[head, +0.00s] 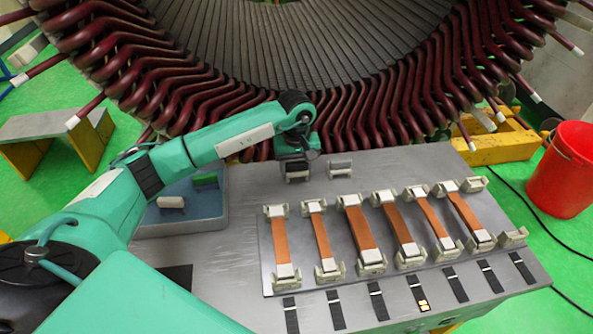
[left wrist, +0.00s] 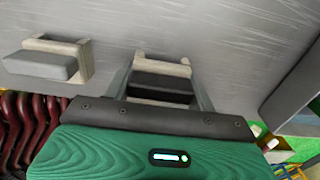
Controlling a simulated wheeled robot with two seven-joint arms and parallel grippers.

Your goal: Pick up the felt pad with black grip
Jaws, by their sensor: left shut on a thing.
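The felt pad with black grip (left wrist: 160,86) sits between the two fingers of my left gripper in the left wrist view. Its dark block has pale ends. My left gripper (head: 296,172) points down at the back of the grey table and is shut on this pad. In the head view the pad (head: 297,179) shows only in part under the gripper. I cannot tell whether it touches the table. My right gripper is not in view.
A similar piece with a grey grip (head: 340,167) stands just right of my left gripper. A blue-grey tray (head: 215,225) holds pieces with green (head: 206,181) and white (head: 171,203) grips. Copper strips in clamps (head: 357,228) fill the table's right side. The stator (head: 390,110) rises behind.

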